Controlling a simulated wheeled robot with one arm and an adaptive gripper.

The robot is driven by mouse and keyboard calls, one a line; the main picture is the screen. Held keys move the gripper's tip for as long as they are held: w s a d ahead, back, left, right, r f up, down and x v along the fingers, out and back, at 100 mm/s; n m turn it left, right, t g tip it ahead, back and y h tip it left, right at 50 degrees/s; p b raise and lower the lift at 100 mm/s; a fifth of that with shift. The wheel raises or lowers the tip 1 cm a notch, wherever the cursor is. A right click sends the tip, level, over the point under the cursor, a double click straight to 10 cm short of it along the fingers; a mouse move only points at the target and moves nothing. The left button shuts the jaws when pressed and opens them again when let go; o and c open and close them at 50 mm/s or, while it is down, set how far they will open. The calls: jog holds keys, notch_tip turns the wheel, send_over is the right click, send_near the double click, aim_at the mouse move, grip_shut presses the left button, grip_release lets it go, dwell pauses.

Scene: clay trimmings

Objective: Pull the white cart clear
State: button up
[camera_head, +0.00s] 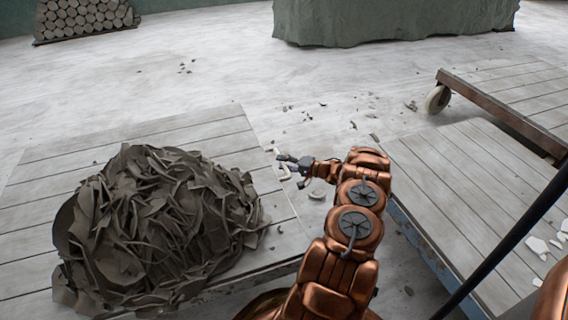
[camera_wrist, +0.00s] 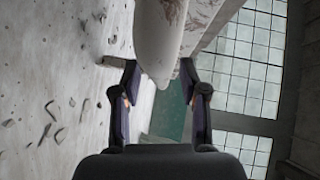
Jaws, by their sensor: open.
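A low slatted cart (camera_head: 225,128) stands at the left in the head view, with a big heap of grey clay trimmings (camera_head: 155,225) on its deck. It looks like the white cart, but little of its frame colour shows. My gripper (camera_head: 283,165) is just off the deck's right edge, its jaws open. In the wrist view, a pale, rounded bar-like piece with brownish stains (camera_wrist: 160,45) comes down from the top between the fingers of my gripper (camera_wrist: 160,88). The fingers stand apart on either side of it. I cannot tell whether they touch it.
A blue-framed slatted cart (camera_head: 455,165) stands close on the right, with white shards on it. A brown-framed cart (camera_head: 515,85) with a caster is beyond it. A large grey-green clay block (camera_head: 395,20) is at the back. The floor between is open, with scattered scraps.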

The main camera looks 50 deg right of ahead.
jog(key=v, duration=0.7)
jog(key=shift+d, duration=0.1)
dwell(0.4)
